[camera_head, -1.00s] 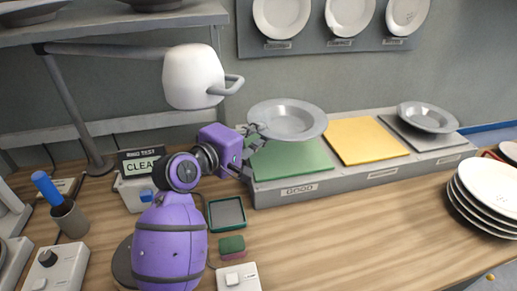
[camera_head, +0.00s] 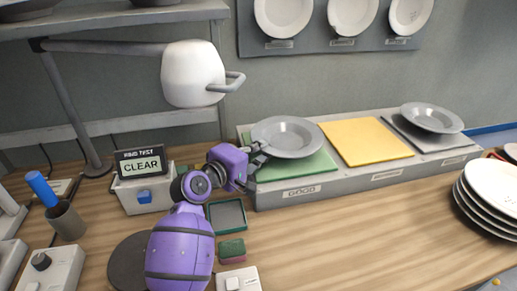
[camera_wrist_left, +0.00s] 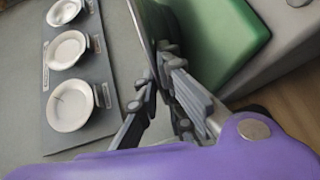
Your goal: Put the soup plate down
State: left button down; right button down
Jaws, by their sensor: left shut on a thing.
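The grey soup plate (camera_head: 288,137) is over the green pad (camera_head: 300,168) marked GOOD on the long grey tray in the head view. My left gripper (camera_head: 262,152) is shut on the plate's left rim. The plate looks close to level; whether it touches the pad cannot be told. In the left wrist view the fingers (camera_wrist_left: 160,85) pinch the dark plate edge (camera_wrist_left: 157,30), and the green pad (camera_wrist_left: 220,40) is beside it. My right gripper is in neither view.
A yellow pad (camera_head: 365,141) is empty. A grey pad (camera_head: 432,138) at the right bears another grey plate (camera_head: 433,117). A white plate stack (camera_head: 490,195) stands far right. A display (camera_head: 141,162) reading CLEAR, a lamp (camera_head: 193,75) and a sponge (camera_head: 231,248) are nearby.

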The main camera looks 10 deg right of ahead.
pick_arm(q)
jog(key=c, duration=2.3)
grip_release()
jog(key=shift+f, duration=0.15)
jog(key=o, duration=0.4)
jog(key=shift+a+r, duration=0.1)
jog(key=shift+r, duration=0.15)
jog(key=v, duration=1.2)
jog(key=shift+f, duration=0.15)
